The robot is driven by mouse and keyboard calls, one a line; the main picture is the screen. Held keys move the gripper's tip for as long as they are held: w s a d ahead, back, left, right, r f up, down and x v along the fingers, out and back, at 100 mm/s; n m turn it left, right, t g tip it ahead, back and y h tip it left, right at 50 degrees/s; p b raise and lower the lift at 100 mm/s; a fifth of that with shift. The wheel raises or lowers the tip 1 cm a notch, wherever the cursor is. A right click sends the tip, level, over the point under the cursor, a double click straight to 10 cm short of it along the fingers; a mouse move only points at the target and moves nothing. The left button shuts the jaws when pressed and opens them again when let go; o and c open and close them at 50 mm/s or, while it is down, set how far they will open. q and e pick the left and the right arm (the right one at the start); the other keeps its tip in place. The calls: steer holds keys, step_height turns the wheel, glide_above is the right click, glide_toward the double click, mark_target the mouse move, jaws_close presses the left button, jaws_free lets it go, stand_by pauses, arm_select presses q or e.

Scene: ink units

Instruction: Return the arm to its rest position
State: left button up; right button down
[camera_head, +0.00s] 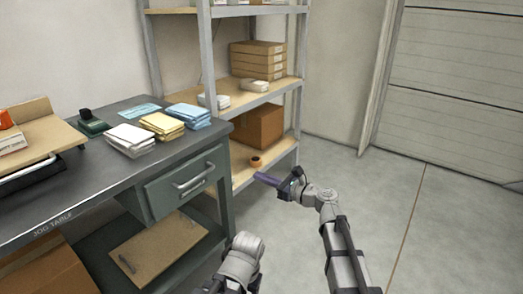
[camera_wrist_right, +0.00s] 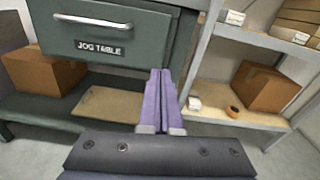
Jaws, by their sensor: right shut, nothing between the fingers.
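My right arm reaches in from the bottom of the head view. Its right gripper (camera_head: 268,178) has purple fingers and hangs over the floor beside the lower shelf. In the right wrist view the two fingers (camera_wrist_right: 160,75) lie side by side, closed with nothing between them. They show in front of the gap between the drawer table and the shelving. Part of my left arm shows at the bottom middle of the head view, but its gripper cannot be seen.
The grey jog table (camera_head: 75,197) with a drawer (camera_head: 182,190) stands left. Paper stacks (camera_head: 160,124) lie on it. The metal shelving (camera_head: 207,70) holds boxes (camera_head: 257,58), a large carton (camera_head: 259,128) and a tape roll (camera_head: 256,161). Open floor (camera_head: 450,215) lies to the right.

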steer(key=s+d+f+n+g+h, duration=0.3)
steer(key=s+f+n+g+h, duration=0.2)
steer(key=s+f+n, duration=0.7)
steer(key=s+d+f+n+g+h, duration=0.2)
steer(key=s+d+f+n+h, duration=0.25)
steer(key=d+n, duration=0.2)
steer(key=s+d+f+n+g+h, duration=0.2)
steer(key=s+d+f+n+h, duration=0.3)
steer(key=d, duration=0.3)
steer(key=s+a+r+n+g+h+p, duration=0.1)
steer(key=s+a+r+n+p, duration=0.15)
steer(key=s+a+n, duration=0.6)
step_height(320, 180, up, 38)
steer(key=w+a+m+p, duration=0.1)
steer(key=m+p, duration=0.3)
steer(key=p, duration=3.3)
steer(key=shift+w+a, duration=0.2)
steer(key=shift+a, duration=0.45)
